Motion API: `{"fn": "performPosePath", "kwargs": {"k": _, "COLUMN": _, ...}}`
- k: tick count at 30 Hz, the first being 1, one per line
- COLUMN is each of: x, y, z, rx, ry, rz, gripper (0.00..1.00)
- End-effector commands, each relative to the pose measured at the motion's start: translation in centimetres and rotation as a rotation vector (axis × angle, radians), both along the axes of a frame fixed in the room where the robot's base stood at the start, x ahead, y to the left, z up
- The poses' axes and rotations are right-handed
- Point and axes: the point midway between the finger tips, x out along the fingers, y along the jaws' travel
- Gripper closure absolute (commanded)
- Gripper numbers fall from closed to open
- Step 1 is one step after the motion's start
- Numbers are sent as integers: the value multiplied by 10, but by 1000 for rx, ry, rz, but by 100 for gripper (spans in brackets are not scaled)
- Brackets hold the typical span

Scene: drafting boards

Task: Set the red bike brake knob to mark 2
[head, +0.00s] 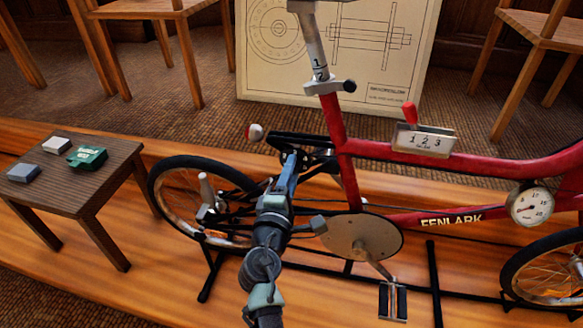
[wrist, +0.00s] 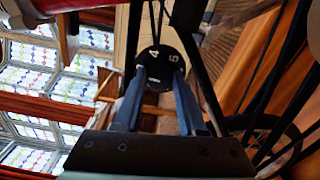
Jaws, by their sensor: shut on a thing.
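The red bike (head: 480,160) stands side-on with FENLARK on its lower tube. My gripper (head: 293,158) reaches behind the seat tube, above the rear wheel. In the wrist view my gripper (wrist: 159,92) is shut on a round black knob (wrist: 154,58), a finger on each side. White numerals show on its face; they look like 4 and 5, and its other marks are hidden or unclear. I cannot tell its pointer position. In the head view my arm and the dark bike parts hide the knob.
A red-tipped lever (head: 410,112) stands by a 1-2-3 plate (head: 425,141) on the top tube. The seat post (head: 316,50) also has numerals. A round gauge (head: 530,205) is at right. A small table (head: 100,190) with boxes stands at left. Black bars flank the knob.

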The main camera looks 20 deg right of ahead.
Motion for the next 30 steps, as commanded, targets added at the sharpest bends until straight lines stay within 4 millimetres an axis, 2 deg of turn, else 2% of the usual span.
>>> {"fn": "performPosePath", "kwargs": {"k": 30, "x": 0, "y": 0, "z": 0, "rx": -759, "ry": 517, "rz": 2, "gripper": 100}}
